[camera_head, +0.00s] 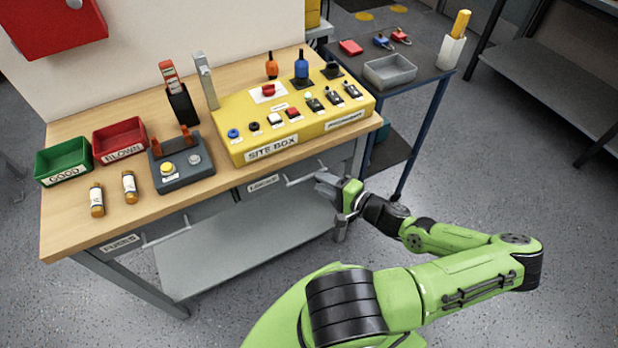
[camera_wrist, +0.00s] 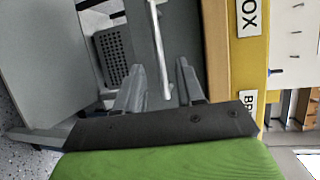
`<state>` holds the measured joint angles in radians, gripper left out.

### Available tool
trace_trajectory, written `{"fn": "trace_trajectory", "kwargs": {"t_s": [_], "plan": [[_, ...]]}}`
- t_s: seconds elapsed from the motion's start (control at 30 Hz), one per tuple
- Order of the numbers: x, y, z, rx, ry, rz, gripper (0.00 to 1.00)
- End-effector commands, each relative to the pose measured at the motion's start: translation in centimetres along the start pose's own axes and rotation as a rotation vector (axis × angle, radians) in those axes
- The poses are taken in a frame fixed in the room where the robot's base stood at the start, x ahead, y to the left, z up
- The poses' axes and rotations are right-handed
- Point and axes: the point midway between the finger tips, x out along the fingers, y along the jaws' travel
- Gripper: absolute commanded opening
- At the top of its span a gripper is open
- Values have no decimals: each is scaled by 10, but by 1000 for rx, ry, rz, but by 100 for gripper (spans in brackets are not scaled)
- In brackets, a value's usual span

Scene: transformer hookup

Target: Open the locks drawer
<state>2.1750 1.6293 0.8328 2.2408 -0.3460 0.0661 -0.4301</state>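The locks drawer is the right one under the workbench, with a small label (camera_head: 263,183) that is hard to read. Its front looks shut in the head view. Its pale bar handle (camera_head: 303,180) sticks out to the right of the label. My gripper (camera_head: 326,184) is at the right end of this handle. In the wrist view the handle bar (camera_wrist: 162,50) runs between the two fingers of my gripper (camera_wrist: 160,68). The fingers are apart, with gaps beside the bar. I cannot tell whether either finger touches it.
The wooden bench top (camera_head: 75,225) is just above my gripper, carrying the yellow site box (camera_head: 245,150). A fuses drawer (camera_head: 120,243) is at the left. A grey lower shelf (camera_head: 235,250) lies beneath. A blue-legged side table (camera_head: 418,135) stands to the right.

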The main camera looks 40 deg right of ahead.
Motion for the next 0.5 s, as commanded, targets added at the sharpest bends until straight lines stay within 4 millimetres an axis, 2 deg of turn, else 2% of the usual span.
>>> {"fn": "trace_trajectory", "kwargs": {"t_s": [0.03,0.1,0.2,0.3,0.5], "plan": [[14,1,1,0,-5,-3,38],[28,1,1,0,-5,-3,38],[43,1,0,0,-2,0,38],[51,1,0,0,-1,0,38],[52,0,0,0,0,2,38]]}}
